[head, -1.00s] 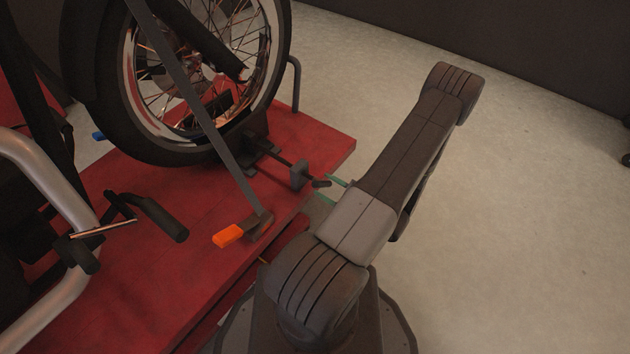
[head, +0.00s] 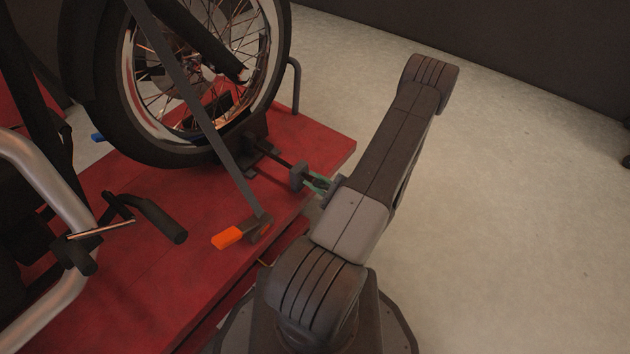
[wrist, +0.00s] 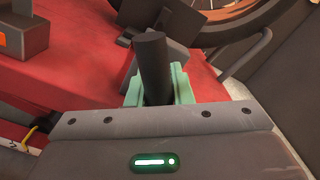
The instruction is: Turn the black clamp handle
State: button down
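The black clamp handle (wrist: 153,62) stands up between the two green fingers of my gripper (wrist: 158,88) in the wrist view. One finger is on each side of it, and its lower end is hidden behind the gripper body. I cannot tell whether the fingers press on it or only flank it. In the head view, my gripper (head: 318,183) is at the outer end of the clamp (head: 298,174), by the edge of the red lift. There the handle is mostly covered by the fingers and too small to make out clearly.
The motorcycle's front wheel (head: 165,151) stands on the red lift platform (head: 150,262). A grey strap (head: 208,130) runs down to a ratchet with an orange handle (head: 227,237). A bent metal bar (head: 296,88) rises behind the clamp. The floor (head: 520,200) at right is clear.

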jog(key=shift+m, duration=0.3)
jog(key=m, duration=0.2)
jog(key=shift+m, duration=0.4)
jog(key=m, duration=0.3)
jog(key=shift+m, duration=0.3)
jog(key=m, duration=1)
jog(key=shift+p, duration=0.4)
jog(key=m, duration=0.3)
jog(key=shift+s+m+p, duration=0.1)
jog(key=shift+m+p, duration=0.2)
jog(key=m, duration=0.6)
jog(key=shift+p, duration=0.4)
